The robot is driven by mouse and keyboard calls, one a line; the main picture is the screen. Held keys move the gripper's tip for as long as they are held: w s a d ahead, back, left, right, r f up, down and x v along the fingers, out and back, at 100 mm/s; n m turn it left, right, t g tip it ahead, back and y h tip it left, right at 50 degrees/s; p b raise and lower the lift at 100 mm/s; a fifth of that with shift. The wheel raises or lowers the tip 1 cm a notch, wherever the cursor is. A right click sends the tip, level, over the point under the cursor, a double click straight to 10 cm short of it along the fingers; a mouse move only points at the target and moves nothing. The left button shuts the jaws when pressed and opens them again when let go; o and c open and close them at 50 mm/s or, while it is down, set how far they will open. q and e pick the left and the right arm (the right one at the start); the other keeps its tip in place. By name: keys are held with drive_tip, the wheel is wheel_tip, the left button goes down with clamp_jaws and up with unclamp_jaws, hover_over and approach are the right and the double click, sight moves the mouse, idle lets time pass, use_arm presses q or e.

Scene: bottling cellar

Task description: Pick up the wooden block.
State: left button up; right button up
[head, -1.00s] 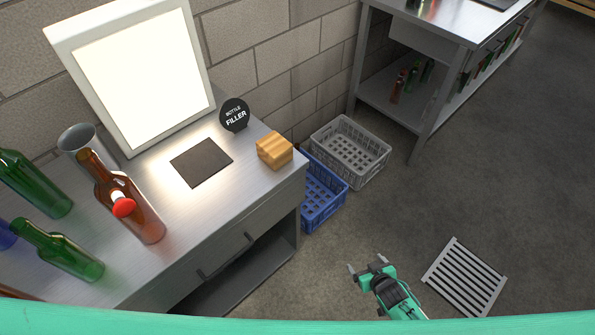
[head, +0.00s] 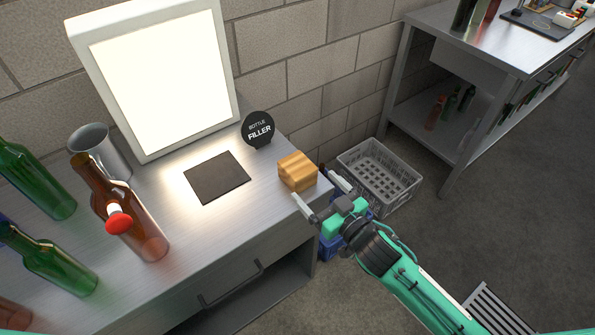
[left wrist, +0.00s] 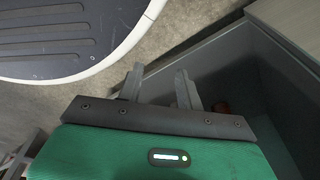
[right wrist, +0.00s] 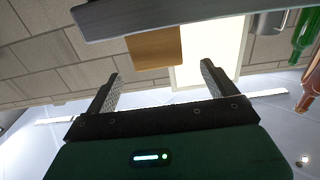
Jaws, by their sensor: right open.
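The wooden block (head: 297,172) sits on the right end of the steel bench (head: 225,225), close to its edge. It also shows in the right wrist view (right wrist: 153,48), beyond and between the finger directions. My right gripper (head: 315,186) is open and empty at the block's near right side, fingers pointing toward it. Whether a finger touches the block I cannot tell. My left gripper (left wrist: 160,72) shows only in the left wrist view, with a gap between its fingers and nothing between them.
A round black sign (head: 258,129) and a dark mat (head: 217,177) are left of the block, with a bright light panel (head: 160,75) behind. Bottles, including a brown one (head: 120,205), stand farther left. A grey crate (head: 400,190) and a blue crate (head: 328,246) are on the floor.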

sight(307, 178)
drive_tip(key=x, duration=0.5)
drive_tip(key=shift+w+a, duration=0.2)
drive_tip(key=shift+w, duration=0.15)
drive_tip(key=x, duration=0.2)
drive_tip(key=p+x, duration=0.1)
drive_tip(key=x, duration=0.1)
drive_tip(key=shift+w+f, duration=0.1)
drive_tip(key=shift+f, duration=0.15)
drive_tip(key=shift+w+a, duration=0.1)
drive_tip(key=c, duration=0.9)
drive_tip(key=shift+c, duration=1.3)
use_arm(q)
drive_tip(key=shift+s+a+f, duration=0.25)
drive_tip(key=shift+s+f, duration=0.25)
drive_tip(key=shift+s, duration=0.1)
drive_tip(key=shift+s+a+f, duration=0.2)
drive_tip(key=shift+s+f, duration=0.25)
drive_tip(key=shift+s, duration=0.15)
use_arm(e)
drive_tip(key=shift+r, duration=0.1)
